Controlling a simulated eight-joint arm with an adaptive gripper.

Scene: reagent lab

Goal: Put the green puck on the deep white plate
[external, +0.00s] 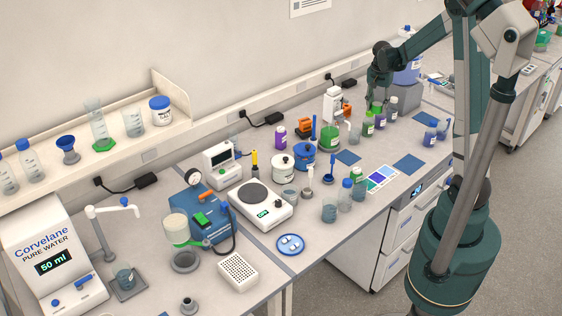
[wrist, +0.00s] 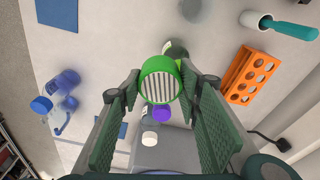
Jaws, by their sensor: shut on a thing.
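My gripper (wrist: 160,85) is shut on the green puck (wrist: 144,84), a round green piece with a pale, striped face. The puck sits between the two fingers in the wrist view. In the external view my gripper (external: 378,88) points down over a group of bottles at the far part of the bench. A green top (external: 377,107) shows just under it there; I cannot tell whether it is the puck or a bottle cap. I cannot make out a deep white plate in either view.
An orange rack (wrist: 250,75), a white mortar (wrist: 255,20) and blue-capped bottles (wrist: 42,104) stand farther off. A blue mat (external: 408,165) lies near the front edge.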

